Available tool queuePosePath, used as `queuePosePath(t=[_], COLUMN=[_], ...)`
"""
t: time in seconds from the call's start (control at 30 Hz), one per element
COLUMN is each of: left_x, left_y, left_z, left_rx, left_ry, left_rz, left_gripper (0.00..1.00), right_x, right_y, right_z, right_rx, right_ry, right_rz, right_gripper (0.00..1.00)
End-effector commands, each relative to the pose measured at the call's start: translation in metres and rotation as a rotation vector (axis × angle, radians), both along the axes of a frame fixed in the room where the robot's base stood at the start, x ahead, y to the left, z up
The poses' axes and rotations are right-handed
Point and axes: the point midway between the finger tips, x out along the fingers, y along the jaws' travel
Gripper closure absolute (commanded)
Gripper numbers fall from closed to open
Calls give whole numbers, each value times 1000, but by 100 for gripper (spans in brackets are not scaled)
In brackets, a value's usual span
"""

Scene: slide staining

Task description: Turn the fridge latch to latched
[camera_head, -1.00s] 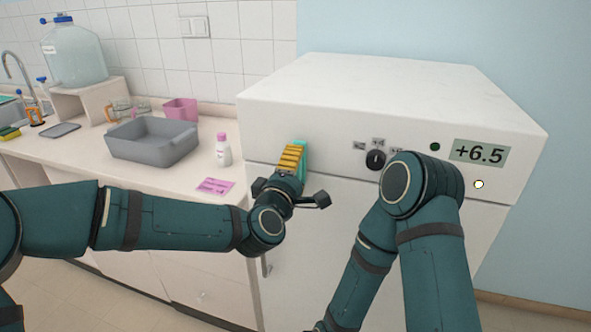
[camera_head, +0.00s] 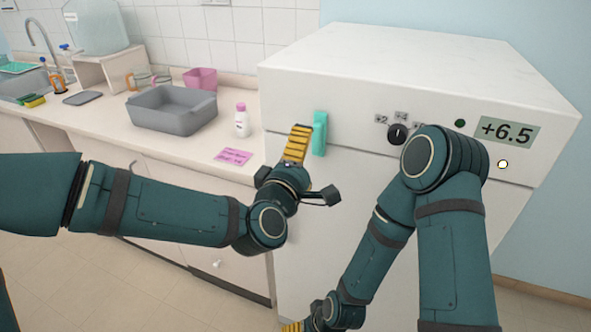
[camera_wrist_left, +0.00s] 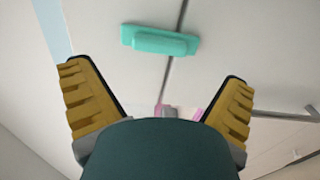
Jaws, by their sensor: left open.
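The fridge latch (camera_head: 319,133) is a teal bar on the front of the white fridge (camera_head: 350,85). It stands upright across the seam between the top panel and the door. In the left wrist view the latch (camera_wrist_left: 160,40) lies across the dark seam, beyond the fingertips. My left gripper (camera_head: 300,128) is just left of the latch in the head view. Its yellow fingers are spread wide, with nothing between them in the wrist view (camera_wrist_left: 154,72). My right gripper (camera_head: 292,327) shows only as a bit of yellow at the bottom edge, far below the latch; the rest is cut off.
A black knob (camera_head: 397,134) and a display reading +6.5 (camera_head: 507,131) are on the fridge panel. The counter at left holds a grey basin (camera_head: 172,111), a white bottle with pink cap (camera_head: 241,122) and a pink card (camera_head: 233,156). My right arm hangs in front of the door.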

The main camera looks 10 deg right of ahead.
Motion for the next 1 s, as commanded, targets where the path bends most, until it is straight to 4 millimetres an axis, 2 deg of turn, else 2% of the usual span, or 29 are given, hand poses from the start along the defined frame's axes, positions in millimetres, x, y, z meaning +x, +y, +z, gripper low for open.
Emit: queuePosePath(t=[0.1, 0.3, 0.77, 0.87, 0.97, 1.0], left_x=[-19, -39, -44, -40, -32, -30], left_y=[14, 27, 31, 35, 47, 55], left_z=[1, 0, -2, -18, -59, -81], left_rx=[2, -1, 3, 48, 162, 225], left_ry=[-2, -1, 2, 22, 66, 92], left_rz=[1, 1, 1, 0, -7, -17], left_gripper=[0, 0, 0, 0, 0, 0], right_x=[0, 0, 0, 0, 0, 0], right_y=[0, 0, 0, 0, 0, 0], right_z=[0, 0, 0, 0, 0, 0], right_rx=[0, 0, 0, 0, 0, 0], right_ry=[0, 0, 0, 0, 0, 0], right_rz=[0, 0, 0, 0, 0, 0], right_gripper=[18, 18, 18, 18, 18, 18])
